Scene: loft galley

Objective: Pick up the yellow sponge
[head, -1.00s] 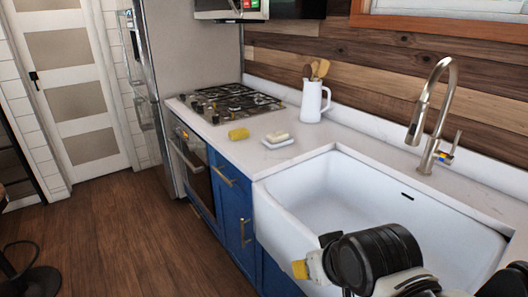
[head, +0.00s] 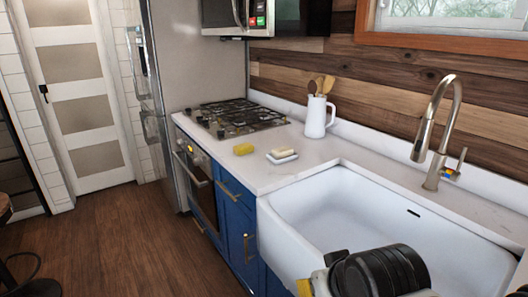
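The yellow sponge (head: 243,149) lies on the white counter near its front edge, between the stove and the soap dish. Nothing touches it. A part of my arm (head: 380,272), black and rounded, shows at the bottom right, in front of the sink. The end of it with my gripper (head: 317,274) shows only in part at the bottom edge, with a yellow piece and a dark piece. It is far from the sponge, lower in the picture and to the right. Whether its fingers are open or shut is hidden.
A small white dish (head: 282,158) with a pale yellow bar (head: 282,152) sits right of the sponge. The gas stove (head: 236,115) is behind it. A white jug (head: 318,117) holds wooden utensils. The white sink (head: 350,205) and tall faucet (head: 436,130) fill the right.

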